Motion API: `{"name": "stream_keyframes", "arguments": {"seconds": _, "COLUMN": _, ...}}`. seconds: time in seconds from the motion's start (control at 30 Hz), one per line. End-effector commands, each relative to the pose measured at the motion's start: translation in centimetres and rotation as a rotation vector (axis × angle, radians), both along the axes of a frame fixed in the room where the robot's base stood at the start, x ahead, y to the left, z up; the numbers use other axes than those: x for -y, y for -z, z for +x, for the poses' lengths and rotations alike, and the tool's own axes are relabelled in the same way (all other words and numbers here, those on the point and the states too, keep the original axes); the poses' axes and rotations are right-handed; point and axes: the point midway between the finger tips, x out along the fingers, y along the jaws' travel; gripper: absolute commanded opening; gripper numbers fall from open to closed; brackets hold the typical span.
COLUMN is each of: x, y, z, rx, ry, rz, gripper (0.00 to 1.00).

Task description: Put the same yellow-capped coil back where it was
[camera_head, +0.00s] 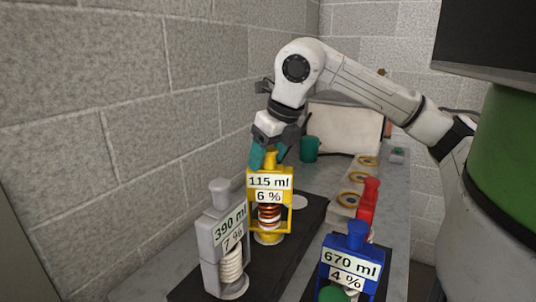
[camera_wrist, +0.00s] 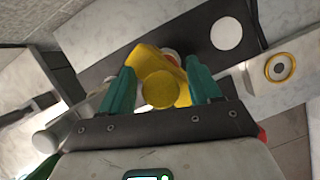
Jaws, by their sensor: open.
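The yellow-capped coil (camera_head: 269,213) stands upright on a black mat in the head view, in a yellow frame labelled 115 ml, 6 %. Its yellow cap (camera_wrist: 161,90) shows in the wrist view between my fingers. My gripper (camera_head: 270,157) has teal fingertips and is at the cap from above. In the wrist view my gripper (camera_wrist: 160,88) is open, with one finger on each side of the cap and gaps showing. I cannot tell whether either finger touches the yellow frame. An empty white disc (camera_head: 300,202) lies on the mat right of the coil; it also shows in the wrist view (camera_wrist: 226,33).
A grey unit (camera_head: 222,240), 390 ml, stands front left on the black mat (camera_head: 262,285). A blue unit (camera_head: 349,262), 670 ml, and a red one (camera_head: 368,205) stand right. A teal mug (camera_head: 309,149) stands behind. A block wall is close left.

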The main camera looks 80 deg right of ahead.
Motion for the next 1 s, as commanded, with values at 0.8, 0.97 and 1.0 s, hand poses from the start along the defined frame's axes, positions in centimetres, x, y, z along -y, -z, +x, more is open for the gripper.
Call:
{"name": "stream_keyframes", "arguments": {"seconds": 0.8, "x": -2.3, "y": -11.1, "z": -3.9, "rx": 0.000, "ry": 0.000, "rz": -0.001, "gripper": 0.63}}
{"name": "stream_keyframes", "arguments": {"seconds": 0.97, "x": -2.3, "y": -11.3, "z": -4.0, "rx": -0.001, "ry": 0.000, "rz": 0.001, "gripper": 0.63}}
{"name": "stream_keyframes", "arguments": {"seconds": 1.0, "x": -2.3, "y": -11.3, "z": -4.0, "rx": -0.001, "ry": 0.000, "rz": 0.001, "gripper": 0.63}}
